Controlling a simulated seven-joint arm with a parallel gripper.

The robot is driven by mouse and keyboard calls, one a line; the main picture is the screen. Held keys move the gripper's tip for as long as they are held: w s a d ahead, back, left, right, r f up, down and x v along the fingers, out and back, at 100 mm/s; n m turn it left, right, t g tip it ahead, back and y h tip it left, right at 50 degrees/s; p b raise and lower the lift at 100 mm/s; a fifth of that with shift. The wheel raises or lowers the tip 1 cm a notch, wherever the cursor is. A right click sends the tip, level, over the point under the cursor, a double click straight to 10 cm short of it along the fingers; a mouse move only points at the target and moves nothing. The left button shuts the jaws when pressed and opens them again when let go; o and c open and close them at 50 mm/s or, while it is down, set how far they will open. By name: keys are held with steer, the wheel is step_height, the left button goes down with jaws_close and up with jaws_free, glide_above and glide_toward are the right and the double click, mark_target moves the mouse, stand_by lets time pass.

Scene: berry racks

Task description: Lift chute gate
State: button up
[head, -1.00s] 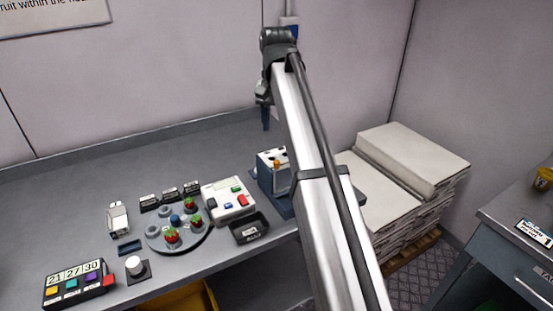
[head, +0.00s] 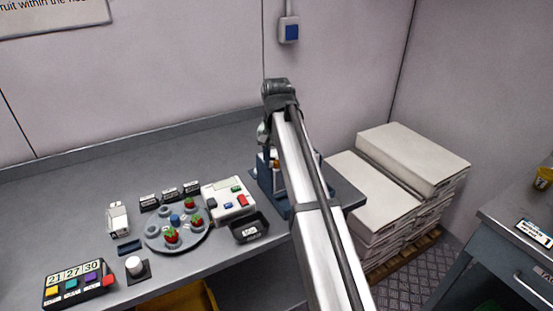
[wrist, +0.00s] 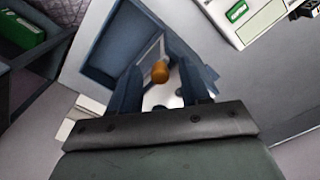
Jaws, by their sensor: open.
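The chute (head: 266,187) is a dark blue box at the right end of the bench, partly hidden behind my arm in the head view. Its gate has an orange knob (wrist: 160,72), which shows in the wrist view between and just beyond my fingertips. A pale gate plate shows behind the knob, mostly hidden by the fingers. My gripper (wrist: 161,82) is open, with one blue finger on each side of the knob. I cannot tell whether either finger touches it. In the head view my gripper is over the chute, its fingertips mostly hidden.
A white panel box (head: 228,200) with coloured buttons stands left of the chute, with a black tray (head: 249,228) in front. A grey round plate (head: 180,238) holds strawberries. Stacked pale boxes (head: 372,198) stand right of the bench. The bench behind the panel box is clear.

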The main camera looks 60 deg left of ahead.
jaws_close()
stand_by(0.4)
